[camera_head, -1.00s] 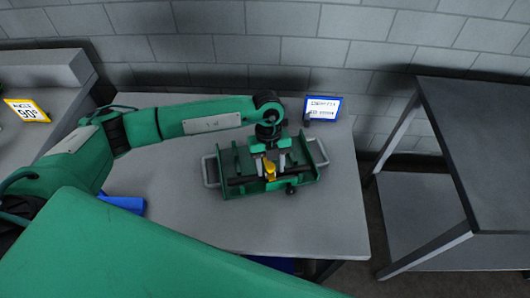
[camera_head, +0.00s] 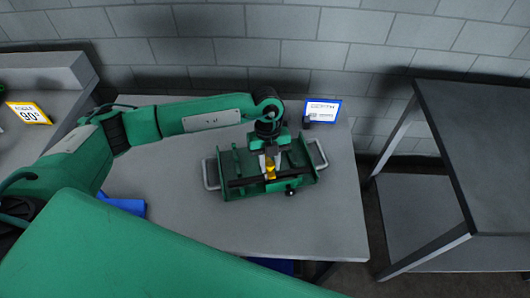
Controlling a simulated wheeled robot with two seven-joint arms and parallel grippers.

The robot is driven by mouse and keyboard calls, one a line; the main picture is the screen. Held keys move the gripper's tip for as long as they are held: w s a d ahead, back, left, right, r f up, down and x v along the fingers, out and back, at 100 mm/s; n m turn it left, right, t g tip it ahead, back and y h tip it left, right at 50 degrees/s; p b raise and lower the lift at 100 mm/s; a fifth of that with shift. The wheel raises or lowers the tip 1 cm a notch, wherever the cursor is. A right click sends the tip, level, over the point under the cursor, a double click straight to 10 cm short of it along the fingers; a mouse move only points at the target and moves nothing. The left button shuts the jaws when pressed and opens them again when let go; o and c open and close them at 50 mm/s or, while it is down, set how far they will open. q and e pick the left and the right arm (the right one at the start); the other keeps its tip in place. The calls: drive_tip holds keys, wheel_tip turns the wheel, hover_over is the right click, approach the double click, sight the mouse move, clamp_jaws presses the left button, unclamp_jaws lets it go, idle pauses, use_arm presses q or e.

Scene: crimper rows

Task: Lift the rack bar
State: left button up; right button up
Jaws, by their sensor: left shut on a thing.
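A green rack (camera_head: 228,162) with upright dividers and a grey loop handle at each end sits on the grey table. A dark rack bar (camera_head: 245,182) runs across its front, with a black knob (camera_head: 291,193) near the right end. A small yellow piece (camera_head: 270,173) sits at the middle of the bar. My left gripper (camera_head: 270,166) points down over the rack and is shut at the yellow piece on the bar; its fingertips partly hide the contact. My right gripper is not in view.
A small sign (camera_head: 322,111) with a blue frame stands behind the rack. A blue object (camera_head: 122,205) lies at the table's left. The grey table (camera_head: 300,225) is clear in front. A dark-topped table (camera_head: 485,130) stands at the right, across a gap.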

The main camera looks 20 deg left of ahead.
use_arm(q)
drive_tip(key=w+a+p+v, duration=0.1)
drive_tip(key=p+v, duration=0.2)
drive_tip(key=v, duration=0.4)
drive_tip(key=shift+w, duration=0.15)
idle(0.3)
drive_tip(key=shift+f, duration=0.15)
drive_tip(key=w+a+r, duration=0.4)
drive_tip(key=w+r, duration=0.1)
drive_tip(key=w, duration=0.1)
drive_tip(key=shift+w, duration=0.4)
idle(0.6)
drive_tip(key=shift+a, duration=0.1)
drive_tip(key=shift+w+a, duration=0.1)
